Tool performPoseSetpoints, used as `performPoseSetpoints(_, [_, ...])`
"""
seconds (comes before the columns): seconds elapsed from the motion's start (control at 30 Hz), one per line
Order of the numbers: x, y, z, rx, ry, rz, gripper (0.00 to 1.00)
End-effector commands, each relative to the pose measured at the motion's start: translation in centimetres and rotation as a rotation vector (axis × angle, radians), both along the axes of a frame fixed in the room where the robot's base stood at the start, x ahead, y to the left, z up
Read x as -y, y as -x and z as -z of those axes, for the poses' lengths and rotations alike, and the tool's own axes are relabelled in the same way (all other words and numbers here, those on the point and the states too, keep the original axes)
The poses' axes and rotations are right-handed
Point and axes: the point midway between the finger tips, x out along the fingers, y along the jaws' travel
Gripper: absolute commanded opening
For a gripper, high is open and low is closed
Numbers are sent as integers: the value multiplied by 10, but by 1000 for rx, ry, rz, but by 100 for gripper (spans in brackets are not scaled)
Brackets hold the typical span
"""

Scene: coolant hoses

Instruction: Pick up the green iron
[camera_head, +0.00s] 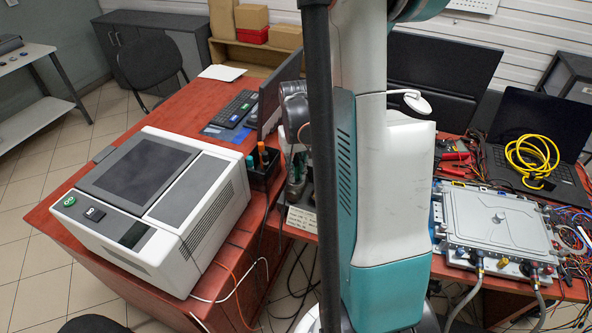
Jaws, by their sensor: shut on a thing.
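My gripper (297,172) shows only in part, left of my arm's column and behind the dark vertical pole, above the back of the red desk. It is shut on a slim dark-greenish thing (296,192), which looks like the green iron. Most of that thing is hidden, and I cannot tell whether it touches the small labelled unit (301,219) below it. A black holder (262,178) stands left of the gripper, with a teal-green handle (250,163) and an orange handle (262,149) upright in it.
A large white and grey machine (150,205) fills the desk's left side. A keyboard (236,108) and a monitor (272,95) stand behind. At right are a metal control box (497,226), a laptop (535,125), a yellow cable coil (531,160) and loose wires. Cables hang at the desk's front.

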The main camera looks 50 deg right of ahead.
Motion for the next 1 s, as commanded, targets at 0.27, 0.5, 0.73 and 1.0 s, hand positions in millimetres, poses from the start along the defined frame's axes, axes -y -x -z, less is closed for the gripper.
performPoseSetpoints(0.27, [0,0,-19,0,0,0,0])
performPoseSetpoints(0.5, [0,1,-62,0,0,0,0])
performPoseSetpoints(0.73, [0,0,-119,0,0,0,0])
performPoseSetpoints(1.0, [0,0,-175,0,0,0,0])
